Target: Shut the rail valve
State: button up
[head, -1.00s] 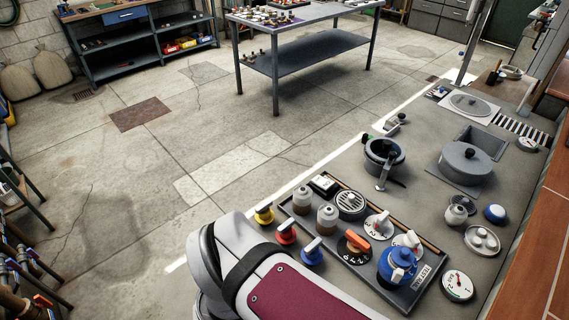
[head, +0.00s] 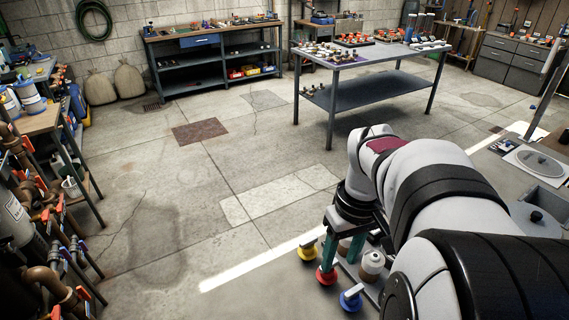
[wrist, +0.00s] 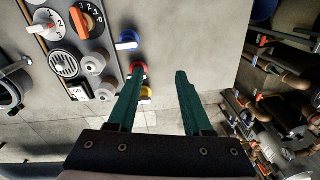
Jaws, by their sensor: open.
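Three small tap-like valves stand in a row along the edge of the bench: a yellow one (head: 306,251), a red one (head: 326,276) and a blue one with a lever (head: 351,298). Which of them is the rail valve I cannot tell. My gripper (head: 342,245) points down with green fingers apart and nothing between them, close above the red and yellow valves. In the wrist view, the red valve (wrist: 138,68) shows at the tip of the left finger of my gripper (wrist: 160,74). The blue valve (wrist: 127,40) lies beyond it, and the yellow one (wrist: 146,92) is partly hidden.
In the wrist view, an orange-handled numbered dial (wrist: 88,20) and a round grille (wrist: 64,64) are to the left. Pipes with red handles (head: 60,215) stand at the far left. My arm hides much of the bench.

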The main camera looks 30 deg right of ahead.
jog(key=s+d+f+n, duration=0.1)
jog(key=s+d+f, duration=0.15)
jog(key=d, duration=0.65)
jog(key=s+d+f+n, duration=0.1)
jog(key=s+d, duration=0.3)
jog(key=d, duration=0.5)
jog(key=shift+h, duration=0.3)
jog(key=f, duration=1.6)
jog(key=shift+w+a, duration=0.15)
jog(key=shift+a, duration=0.1)
jog(key=shift+r, duration=0.1)
grip_shut()
